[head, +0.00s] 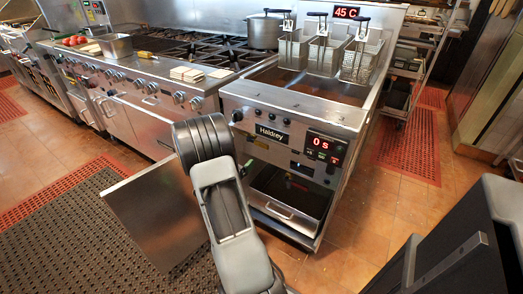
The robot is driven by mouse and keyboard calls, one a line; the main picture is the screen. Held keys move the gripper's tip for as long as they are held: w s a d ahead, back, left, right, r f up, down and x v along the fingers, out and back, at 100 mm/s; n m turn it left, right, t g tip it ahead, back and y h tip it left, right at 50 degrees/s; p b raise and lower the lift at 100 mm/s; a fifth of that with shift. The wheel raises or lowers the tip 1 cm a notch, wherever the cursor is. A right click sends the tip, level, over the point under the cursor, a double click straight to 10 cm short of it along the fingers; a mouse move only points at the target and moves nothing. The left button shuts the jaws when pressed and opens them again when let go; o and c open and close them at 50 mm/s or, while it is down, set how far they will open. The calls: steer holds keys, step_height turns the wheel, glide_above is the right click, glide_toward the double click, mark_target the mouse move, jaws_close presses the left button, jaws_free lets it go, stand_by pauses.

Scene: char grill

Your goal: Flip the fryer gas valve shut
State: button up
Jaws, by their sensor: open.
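The fryer (290,112) is a steel unit labelled Haldrey, with a red display reading 0 s on its front. Its lower cabinet is open, and a steel door panel (150,215) stands swung out to the left. A pan with a handle (285,213) sits low in the cabinet. I cannot make out the gas valve; the left part of the cabinet is behind my arm. My grey and black arm reaches up in front of the fryer's left side. My gripper does not show, so its fingers and anything near them are hidden.
Several wire baskets (325,55) hang over the fryer, below a 45 C display (347,12). A range with burners (185,50) and a pot (265,32) adjoins on the left. A dark counter (450,265) stands at lower right. Tiled floor is clear right of the fryer.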

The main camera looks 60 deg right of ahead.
mark_target(261, 144)
steer(key=shift+g, duration=0.4)
steer(key=d, duration=0.4)
steer(key=d+b, duration=0.1)
steer(key=d, duration=0.3)
steer(key=s+d, duration=0.1)
steer(key=d, duration=0.3)
steer(key=shift+f+b, duration=0.3)
steer(key=shift+b, duration=0.05)
steer(key=shift+d, duration=1.05)
steer(key=c, duration=1)
